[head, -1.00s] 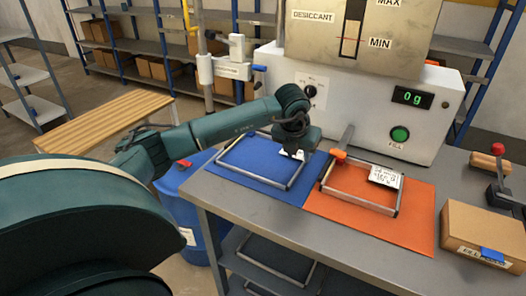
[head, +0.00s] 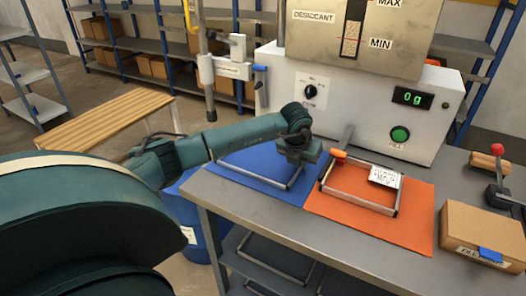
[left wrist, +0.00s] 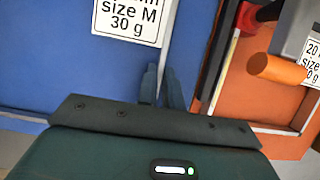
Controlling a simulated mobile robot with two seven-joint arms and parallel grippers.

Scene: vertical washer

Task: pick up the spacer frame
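One grey spacer frame (head: 245,176) lies flat on the blue mat (head: 225,166), partly hidden by my left arm. A second spacer frame (head: 360,202) lies on the orange mat (head: 412,225). My left gripper (head: 297,158) is low over the right part of the blue-mat frame. In the left wrist view its two fingers (left wrist: 163,90) are close together around a thin grey bar (left wrist: 168,45) of that frame. I cannot tell whether they press on it. A white label (left wrist: 130,18) there reads "size M 30 g". My right gripper is not in view.
An orange-handled part (head: 338,154) lies at the orange-mat frame's back left corner. The desiccant machine (head: 360,105) stands behind the mats. A cardboard box (head: 480,232) and a red-knobbed lever (head: 498,150) are on the right of the grey table.

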